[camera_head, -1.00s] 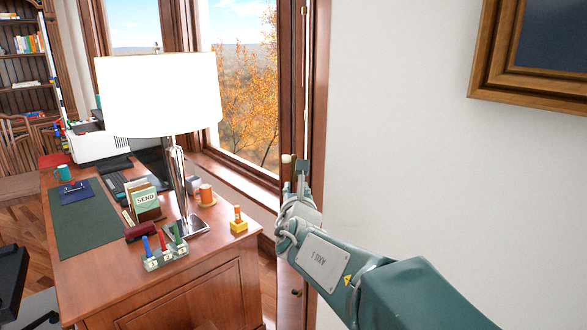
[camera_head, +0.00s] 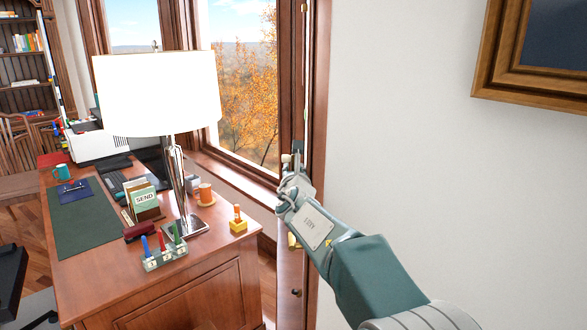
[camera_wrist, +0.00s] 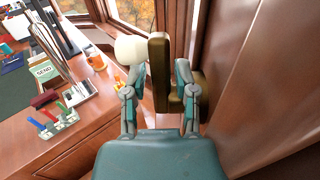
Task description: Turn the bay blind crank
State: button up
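The blind crank shows in the wrist view as a bronze arm (camera_wrist: 159,72) with a cream knob (camera_wrist: 130,48) to its left. In the head view the small cream knob (camera_head: 286,158) stands beside the right window frame. My gripper (camera_wrist: 161,82) is at the crank, its two fingers apart with the bronze arm showing between them. The left finger overlaps the lower part of the knob; the right one lies over another bronze part (camera_wrist: 196,88). I cannot tell whether either finger touches the crank. In the head view my gripper (camera_head: 297,166) hides most of the crank.
A white wall (camera_head: 405,150) and picture frame (camera_head: 535,85) are on the right. The window frame (camera_head: 318,80) is close by.

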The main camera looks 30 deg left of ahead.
jog(key=shift+w+a, duration=0.2)
jog(key=shift+w, duration=0.1)
grip_shut()
jog(key=shift+d, duration=0.1)
jog(key=shift+s+d+t+y, duration=0.1)
jog(key=shift+s+t+y, duration=0.1)
jog(key=shift+t+y, duration=0.6)
jog(key=shift+t, duration=0.3)
grip_release()
